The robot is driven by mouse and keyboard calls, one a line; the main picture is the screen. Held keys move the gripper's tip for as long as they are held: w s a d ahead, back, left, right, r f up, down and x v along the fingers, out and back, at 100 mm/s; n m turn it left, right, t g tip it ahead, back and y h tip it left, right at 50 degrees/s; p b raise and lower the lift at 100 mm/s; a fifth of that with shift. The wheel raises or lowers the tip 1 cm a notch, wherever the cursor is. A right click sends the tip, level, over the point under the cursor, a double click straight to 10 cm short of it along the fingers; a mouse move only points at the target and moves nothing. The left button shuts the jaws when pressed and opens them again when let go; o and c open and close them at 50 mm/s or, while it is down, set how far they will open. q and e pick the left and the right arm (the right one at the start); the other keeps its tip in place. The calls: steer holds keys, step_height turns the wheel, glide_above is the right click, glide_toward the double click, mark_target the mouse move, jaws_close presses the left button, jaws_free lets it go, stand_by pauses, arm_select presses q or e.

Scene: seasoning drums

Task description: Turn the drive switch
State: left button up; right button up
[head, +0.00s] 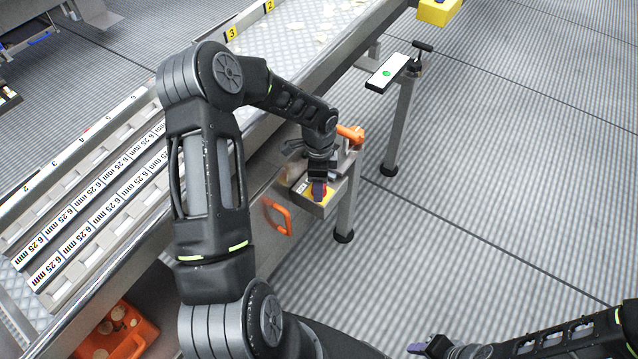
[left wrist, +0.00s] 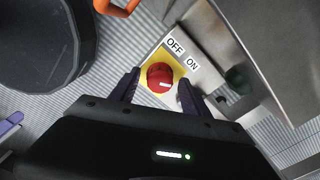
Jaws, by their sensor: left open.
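The drive switch is a red round knob (left wrist: 160,78) on a yellow plate, marked OFF and ON, in the left wrist view. A white mark on the knob points toward the ON side. In the head view its yellow box (head: 327,197) shows beside a post at the conveyor's side, partly covered by my left gripper. My left gripper (head: 319,190) is open, with one finger on each side of the knob (left wrist: 158,88); whether they touch it I cannot tell. My right gripper (head: 418,348) is at the bottom edge, its jaws unclear.
An orange handle (head: 278,216) and an orange lever (head: 350,133) are close to the switch. A post with a green-button panel (head: 387,72) stands behind right. An orange crate (head: 118,335) is at the lower left. The floor at right is clear.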

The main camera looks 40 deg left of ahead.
arm_select(q)
jaws_close()
stand_by(0.7)
